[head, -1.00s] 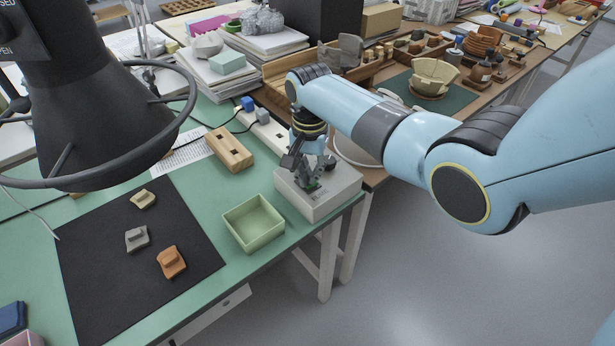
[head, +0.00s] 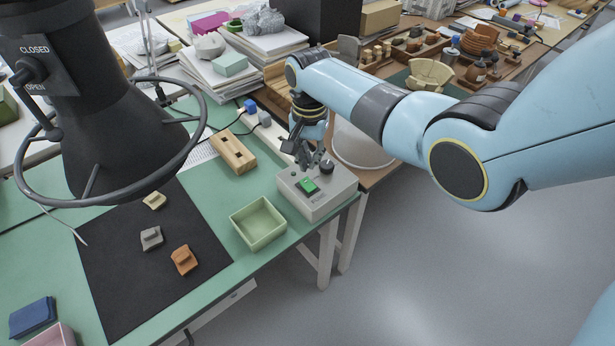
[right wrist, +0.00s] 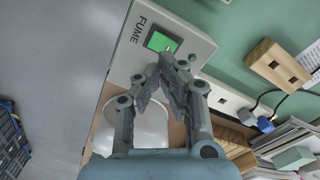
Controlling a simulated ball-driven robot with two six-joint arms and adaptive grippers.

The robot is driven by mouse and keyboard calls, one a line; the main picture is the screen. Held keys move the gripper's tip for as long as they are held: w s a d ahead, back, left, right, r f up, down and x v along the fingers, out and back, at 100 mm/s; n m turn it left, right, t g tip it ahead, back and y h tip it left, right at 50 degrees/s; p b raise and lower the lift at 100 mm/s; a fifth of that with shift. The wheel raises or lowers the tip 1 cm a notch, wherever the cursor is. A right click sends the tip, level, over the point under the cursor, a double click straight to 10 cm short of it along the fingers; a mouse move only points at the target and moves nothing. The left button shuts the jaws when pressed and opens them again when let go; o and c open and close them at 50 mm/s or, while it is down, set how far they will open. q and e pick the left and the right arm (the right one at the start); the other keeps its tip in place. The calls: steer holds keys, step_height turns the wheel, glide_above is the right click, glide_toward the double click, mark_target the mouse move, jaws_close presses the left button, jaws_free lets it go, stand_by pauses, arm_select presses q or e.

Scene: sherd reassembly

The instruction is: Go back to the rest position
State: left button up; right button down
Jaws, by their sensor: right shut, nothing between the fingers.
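My right gripper (head: 306,160) hangs just above the back of a grey control box (head: 320,206) and looks empty, its fingers shut. The gripper appears clear of the switch. My left gripper is not in view.
A pale green tray (head: 258,224) stands beside the box. A wooden block (head: 233,153) lies behind it. Three sherds lie on the black mat (head: 130,275). A large black hood (head: 125,130) with a ring hangs at the left. Open floor lies front right.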

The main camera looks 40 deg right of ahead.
steer(key=shift+s, duration=0.1)
stand_by(0.3)
steer(key=s+a+r+n+t, duration=0.2)
steer(key=s+r+n, duration=0.5)
steer(key=s, duration=0.6)
steer(key=s+a+r+n+t, duration=0.15)
steer(key=s+r+n, duration=0.35)
steer(key=s+r, duration=0.6)
steer(key=s+d+f+b, duration=0.15)
steer(key=f+b, duration=0.25)
steer(key=f, duration=1)
steer(key=s+f+g+h+b, duration=0.15)
steer(key=f+b, duration=0.25)
steer(key=f, duration=1)
steer(key=s+d+f+y+b, duration=0.15)
steer(key=f+b, duration=0.25)
steer(key=f, duration=1)
steer(key=s+f+g+b, duration=0.1)
steer(key=s+f+b, duration=0.6)
steer(key=s+f, duration=1.1)
step_height(320, 180, down, 4)
steer(key=shift+d+f+m+h, duration=0.1)
steer(key=shift+d+m+h, duration=0.2)
steer(key=shift+d+h, duration=0.1)
